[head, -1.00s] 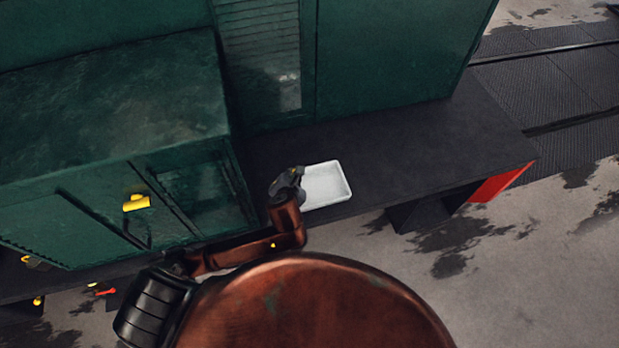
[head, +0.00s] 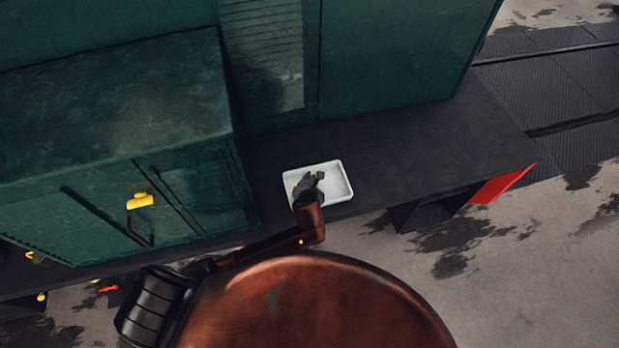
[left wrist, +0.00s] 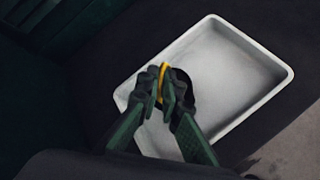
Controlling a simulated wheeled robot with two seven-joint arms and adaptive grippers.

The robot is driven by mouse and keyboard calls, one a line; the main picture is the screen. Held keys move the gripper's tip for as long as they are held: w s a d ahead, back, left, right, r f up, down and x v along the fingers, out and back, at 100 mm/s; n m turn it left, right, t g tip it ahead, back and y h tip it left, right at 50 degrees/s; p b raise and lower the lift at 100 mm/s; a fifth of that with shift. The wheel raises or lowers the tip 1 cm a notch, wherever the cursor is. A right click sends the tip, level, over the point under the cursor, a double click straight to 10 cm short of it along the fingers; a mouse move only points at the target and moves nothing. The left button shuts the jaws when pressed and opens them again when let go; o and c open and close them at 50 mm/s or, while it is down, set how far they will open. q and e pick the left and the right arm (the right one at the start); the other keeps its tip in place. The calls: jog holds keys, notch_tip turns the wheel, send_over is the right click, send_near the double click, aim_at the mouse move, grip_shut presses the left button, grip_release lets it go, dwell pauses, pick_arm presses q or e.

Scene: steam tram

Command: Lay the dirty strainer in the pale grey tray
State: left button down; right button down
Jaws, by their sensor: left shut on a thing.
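The pale grey tray (head: 338,184) lies on the dark ledge and shows large in the left wrist view (left wrist: 245,70). My left gripper (head: 310,180) is over the left part of the tray. In the left wrist view its fingers (left wrist: 163,92) are shut on the strainer, of which a yellow rim (left wrist: 163,70) and a dark part (left wrist: 182,77) show. Most of the strainer is hidden by the fingers. I cannot tell whether it touches the tray floor. The rest of the tray is empty. My right gripper is not in view.
The dark ledge (head: 420,145) is clear to the right of the tray. A green cabinet (head: 110,100) with a yellow handle piece (head: 140,201) stands to the left. A green wall (head: 390,60) rises behind the ledge. A red panel (head: 500,184) is at the ledge's right end.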

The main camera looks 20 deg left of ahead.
pick_arm(q)
jog(key=shift+f, duration=0.1)
jog(key=c, duration=2.1)
grip_release()
jog(key=v, duration=1.2)
